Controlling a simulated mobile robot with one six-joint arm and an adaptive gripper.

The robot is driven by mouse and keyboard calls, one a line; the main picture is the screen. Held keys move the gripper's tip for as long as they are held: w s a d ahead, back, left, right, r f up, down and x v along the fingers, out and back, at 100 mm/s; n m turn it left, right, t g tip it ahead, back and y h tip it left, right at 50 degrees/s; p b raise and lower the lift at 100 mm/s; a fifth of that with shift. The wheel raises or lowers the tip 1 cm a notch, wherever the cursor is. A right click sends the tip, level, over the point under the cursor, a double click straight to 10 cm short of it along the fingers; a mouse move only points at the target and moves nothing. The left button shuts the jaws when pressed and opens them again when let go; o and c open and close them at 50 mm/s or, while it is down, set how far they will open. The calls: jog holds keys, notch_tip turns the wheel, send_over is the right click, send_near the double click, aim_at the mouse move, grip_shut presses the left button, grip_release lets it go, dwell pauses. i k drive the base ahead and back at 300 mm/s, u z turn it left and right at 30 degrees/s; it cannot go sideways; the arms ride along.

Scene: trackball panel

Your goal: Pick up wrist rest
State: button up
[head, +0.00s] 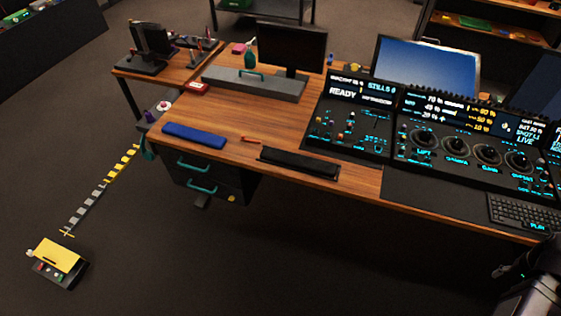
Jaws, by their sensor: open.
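A long black padded bar (300,162), which looks like the wrist rest, lies along the front edge of the wooden desk, left of the control panel. A blue bar (193,135) of similar shape lies further left on the desk; I cannot tell for sure which of the two is the wrist rest. My gripper (503,272) shows only in part, dark against the floor at the lower right corner. It is open and empty, far to the right of both bars and touching neither.
The control panel (350,123) with screens and trackballs fills the desk's right side. A keyboard (522,212) sits near its front edge. A small orange-red item (250,140) lies between the bars. A monitor (291,47) stands behind. The floor (300,260) in front is clear.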

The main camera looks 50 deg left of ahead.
aim_at(273, 154)
jog(key=u, duration=1)
jog(key=k, duration=0.6)
jog(key=u, duration=0.05)
jog(key=i, duration=0.6)
jog(key=u, duration=0.05)
